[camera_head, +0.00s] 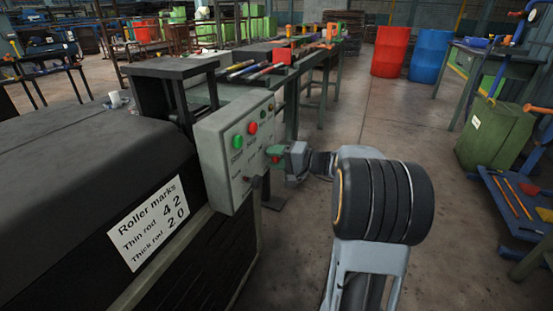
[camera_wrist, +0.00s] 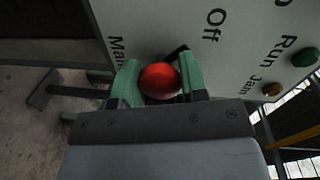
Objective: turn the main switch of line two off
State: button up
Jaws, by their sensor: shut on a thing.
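The same panel (camera_wrist: 230,70) fills the upper part of the wrist view, with the words "Off" and "Run" and a cut-off word starting "Ma". My gripper (camera_head: 275,155) is at the panel's right edge. In the wrist view its green fingers (camera_wrist: 159,85) are shut on a red ball knob (camera_wrist: 160,80), one on each side. A short black bar shows behind the knob near "Off". The switch's exact setting and line number cannot be read.
The panel has a red button (camera_head: 252,128) and a green button (camera_head: 237,142). A black machine (camera_head: 90,170) with a roller marks sign (camera_head: 148,222) is at left. Red (camera_head: 391,52) and blue (camera_head: 430,56) barrels stand far back.

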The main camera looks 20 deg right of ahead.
jog(key=shift+f, duration=0.15)
jog(key=o, duration=0.9)
jog(key=p+v, duration=0.4)
jog(key=v, duration=1)
jog(key=shift+w, duration=0.1)
